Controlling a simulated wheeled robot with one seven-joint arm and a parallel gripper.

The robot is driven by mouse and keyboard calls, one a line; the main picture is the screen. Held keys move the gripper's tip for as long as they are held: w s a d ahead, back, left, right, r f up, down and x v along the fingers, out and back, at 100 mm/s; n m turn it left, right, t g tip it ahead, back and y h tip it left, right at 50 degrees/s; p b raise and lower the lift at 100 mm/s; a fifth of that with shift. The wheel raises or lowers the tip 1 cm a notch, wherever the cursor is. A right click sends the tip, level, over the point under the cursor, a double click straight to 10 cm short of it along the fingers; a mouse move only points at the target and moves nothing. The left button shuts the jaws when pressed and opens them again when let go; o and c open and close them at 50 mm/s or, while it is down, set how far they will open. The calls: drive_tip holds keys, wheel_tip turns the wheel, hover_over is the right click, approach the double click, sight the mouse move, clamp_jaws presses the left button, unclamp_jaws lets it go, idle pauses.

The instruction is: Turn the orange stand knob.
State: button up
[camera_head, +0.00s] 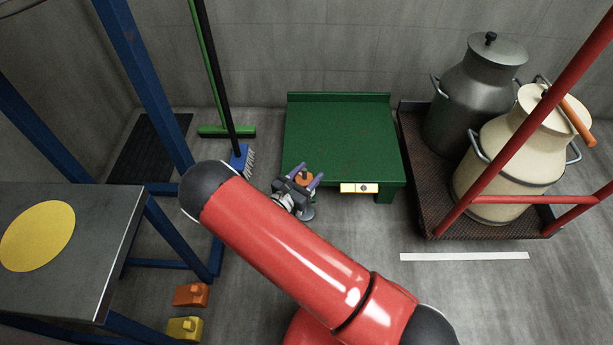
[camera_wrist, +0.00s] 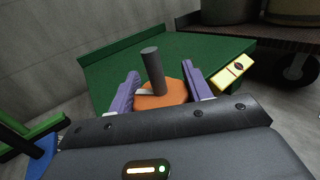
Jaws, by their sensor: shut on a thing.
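The orange stand knob (camera_wrist: 172,97) shows in the wrist view between the two purple fingers of my gripper (camera_wrist: 160,90). A dark grey post stands up from the knob, and a small pale mark shows on its left side. In the head view the knob (camera_head: 304,177) is a small orange spot between the fingers of my gripper (camera_head: 301,180), at the front edge of the green stand (camera_head: 342,135). My gripper is shut on the knob, with one finger on each side. The underside of the knob is hidden.
A yellow label with a dark round mark (camera_head: 360,188) is on the stand's front edge. Two milk cans (camera_head: 470,95) stand on a dark cart with red rails at right. Brooms (camera_head: 228,131) lean at the back wall. A blue-framed table (camera_head: 90,235) is at left.

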sight(310, 178)
drive_tip(key=m+g+h, duration=0.4)
drive_tip(key=g, duration=0.1)
drive_tip(key=shift+s+d+f+m+h+b, duration=0.1)
drive_tip(key=shift+s+d+m+h+b, duration=0.1)
drive_tip(key=shift+m+h+b, duration=0.15)
drive_tip(key=shift+s+d+m+g+h, duration=0.15)
drive_tip(key=shift+m+g+h, duration=0.25)
drive_tip(key=shift+m+g, duration=0.7)
drive_tip(key=shift+s+a+m+g+h, duration=0.1)
drive_tip(key=shift+m+g+h, duration=0.4)
drive_tip(key=shift+g, duration=1.05)
drive_tip(key=shift+s+d+m+g+h, duration=0.15)
drive_tip(key=shift+m+g+h, duration=0.1)
drive_tip(key=shift+m+g, duration=0.9)
drive_tip(key=shift+a+g, duration=0.1)
drive_tip(key=shift+g, duration=0.2)
drive_tip(key=o, duration=1)
drive_tip(key=shift+r, duration=0.2)
wheel_tip(310, 178, up, 20)
drive_tip(key=p, duration=0.4)
drive_tip(key=shift+f, duration=0.15)
